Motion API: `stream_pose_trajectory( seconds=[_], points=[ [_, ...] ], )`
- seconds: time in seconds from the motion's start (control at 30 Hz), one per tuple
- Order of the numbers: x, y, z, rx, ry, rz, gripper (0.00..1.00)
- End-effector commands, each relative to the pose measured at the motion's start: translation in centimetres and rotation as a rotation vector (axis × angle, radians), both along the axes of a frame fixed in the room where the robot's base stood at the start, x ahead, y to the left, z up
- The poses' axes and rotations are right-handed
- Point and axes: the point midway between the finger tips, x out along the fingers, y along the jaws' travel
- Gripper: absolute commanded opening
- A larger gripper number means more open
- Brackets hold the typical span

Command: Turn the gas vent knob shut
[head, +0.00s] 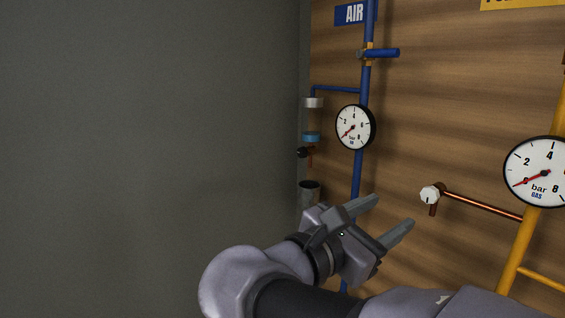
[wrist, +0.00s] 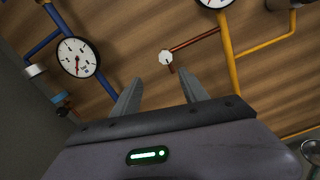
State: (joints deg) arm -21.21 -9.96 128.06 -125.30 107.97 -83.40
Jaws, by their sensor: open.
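The gas vent knob is a small white knob (head: 430,194) on the end of a copper pipe (head: 483,206) that branches off the yellow gas pipe. In the wrist view the knob (wrist: 166,57) lies beyond my fingertips, roughly in line with the gap between them. My gripper (head: 394,211) is open and empty, to the left of and apart from the knob in the head view. It also shows in the wrist view (wrist: 164,82). Nothing hides the knob's face, but its turn position is too small to tell.
The blue air pipe (head: 359,170) with a round gauge (head: 355,127) and a blue-handled valve (head: 383,53) stands left of the knob. The yellow pipe (head: 540,235) with the gas gauge (head: 539,172) stands right. The wooden panel (head: 450,110) around the knob is clear.

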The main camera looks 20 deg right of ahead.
Motion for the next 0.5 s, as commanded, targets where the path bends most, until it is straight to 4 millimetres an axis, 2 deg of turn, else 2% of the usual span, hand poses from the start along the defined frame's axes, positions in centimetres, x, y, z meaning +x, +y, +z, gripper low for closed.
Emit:
stream_pose_trajectory(
  seconds=[0.3, 0.5],
  points=[
    [3.0, -7.8, -0.3, 0.001, 0.002, -0.008, 0.52],
    [4.9, -12.3, -0.2, 0.003, 0.000, -0.006, 0.52]
  ],
)
